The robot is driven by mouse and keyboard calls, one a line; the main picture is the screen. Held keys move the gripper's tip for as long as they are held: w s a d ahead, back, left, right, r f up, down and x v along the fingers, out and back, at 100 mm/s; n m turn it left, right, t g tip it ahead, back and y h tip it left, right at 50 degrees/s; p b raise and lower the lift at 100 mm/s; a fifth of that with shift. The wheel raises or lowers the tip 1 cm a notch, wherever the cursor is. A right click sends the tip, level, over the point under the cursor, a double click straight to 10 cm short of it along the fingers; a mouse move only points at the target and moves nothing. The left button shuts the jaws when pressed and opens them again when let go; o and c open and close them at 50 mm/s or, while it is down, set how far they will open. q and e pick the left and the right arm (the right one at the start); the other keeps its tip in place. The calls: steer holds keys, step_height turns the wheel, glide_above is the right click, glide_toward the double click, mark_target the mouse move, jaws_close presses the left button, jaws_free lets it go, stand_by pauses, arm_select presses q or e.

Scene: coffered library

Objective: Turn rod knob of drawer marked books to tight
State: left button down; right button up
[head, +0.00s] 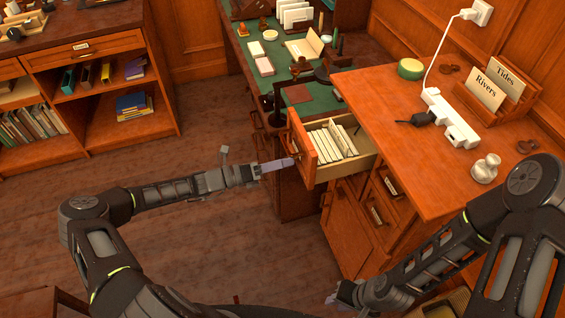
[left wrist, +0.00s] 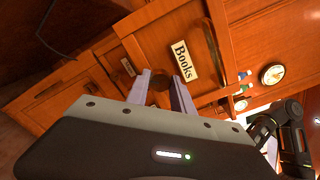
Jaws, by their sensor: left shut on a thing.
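The drawer marked Books (head: 299,138) is pulled out from the wooden cabinet, with several upright cream cards inside. Its front shows in the left wrist view with a white "Books" label (left wrist: 185,61). The round dark rod knob (left wrist: 158,83) sits between my left fingers, low on the drawer front. My left gripper (head: 287,163) is shut on this knob, reaching the drawer front from the left. The fingers cover the knob's sides, and no tight mark is readable. My right gripper (head: 338,297) is low at the bottom of the head view, apart from the drawer; its fingers are too small to read.
The cabinet top (head: 395,140) holds a power strip (head: 450,118), a card holder marked Tides and Rivers (head: 495,88), a green tin (head: 411,69) and a pale knobbed object (head: 486,168). A green-topped desk (head: 265,75) stands behind. Floor to the left is clear.

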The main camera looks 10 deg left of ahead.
arm_select(q)
steer(key=shift+m, duration=0.3)
steer(key=shift+w+a+m+b, duration=0.1)
steer(key=shift+m+b, duration=6.25)
steer(key=shift+m, duration=7.35)
steer(key=c, duration=1.1)
jaws_free()
